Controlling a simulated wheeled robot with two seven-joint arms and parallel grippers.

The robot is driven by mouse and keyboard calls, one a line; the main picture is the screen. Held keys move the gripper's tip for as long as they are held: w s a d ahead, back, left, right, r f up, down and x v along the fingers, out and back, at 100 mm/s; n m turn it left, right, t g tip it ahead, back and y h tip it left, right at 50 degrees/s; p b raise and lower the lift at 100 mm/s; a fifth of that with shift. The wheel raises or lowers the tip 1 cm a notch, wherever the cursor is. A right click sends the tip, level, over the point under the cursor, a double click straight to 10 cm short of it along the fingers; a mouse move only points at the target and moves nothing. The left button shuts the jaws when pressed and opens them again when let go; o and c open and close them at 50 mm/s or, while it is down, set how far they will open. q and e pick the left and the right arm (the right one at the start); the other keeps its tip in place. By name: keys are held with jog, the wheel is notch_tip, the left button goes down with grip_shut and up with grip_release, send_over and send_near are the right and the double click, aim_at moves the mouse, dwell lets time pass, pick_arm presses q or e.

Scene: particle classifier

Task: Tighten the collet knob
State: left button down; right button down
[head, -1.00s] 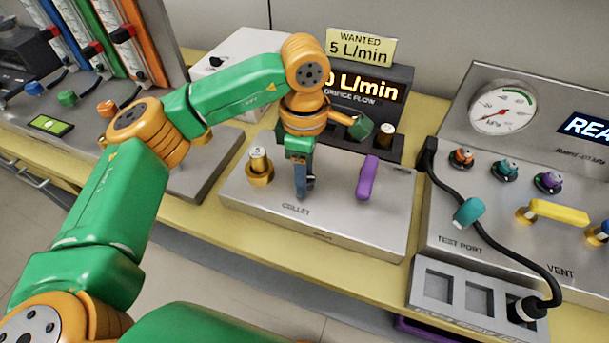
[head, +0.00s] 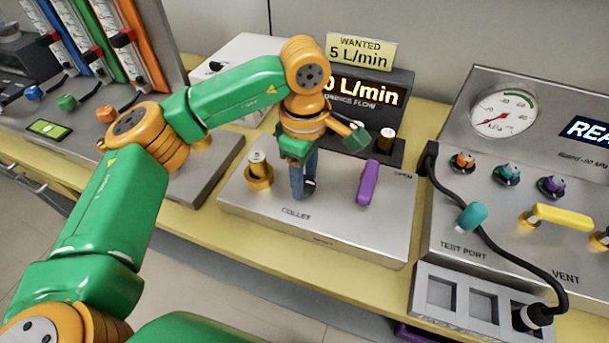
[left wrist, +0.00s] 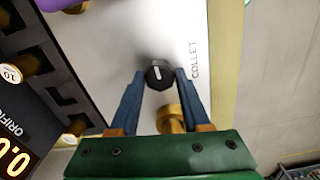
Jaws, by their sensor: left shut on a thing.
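The collet knob (left wrist: 159,74) is a small black knob with a white mark, on the grey metal box marked COLLET (head: 345,222). My left gripper (head: 304,190) points down at the knob from above. In the left wrist view its two blue fingers (left wrist: 160,78) are closed on the knob's sides. In the head view the knob is mostly hidden behind the fingers. My right gripper is not in view.
A brass fitting (head: 259,174) stands left of the knob, and a purple lever (head: 368,184) stands to the right. Behind is the orifice flow display (head: 365,95). A black hose (head: 500,255) crosses the right-hand panel. A grey tray (head: 425,305) sits at front right.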

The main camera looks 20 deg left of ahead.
pick_arm(q)
jog(key=shift+c, duration=1.8)
grip_release()
notch_tip(320, 180, up, 7)
jog(key=shift+r, duration=0.1)
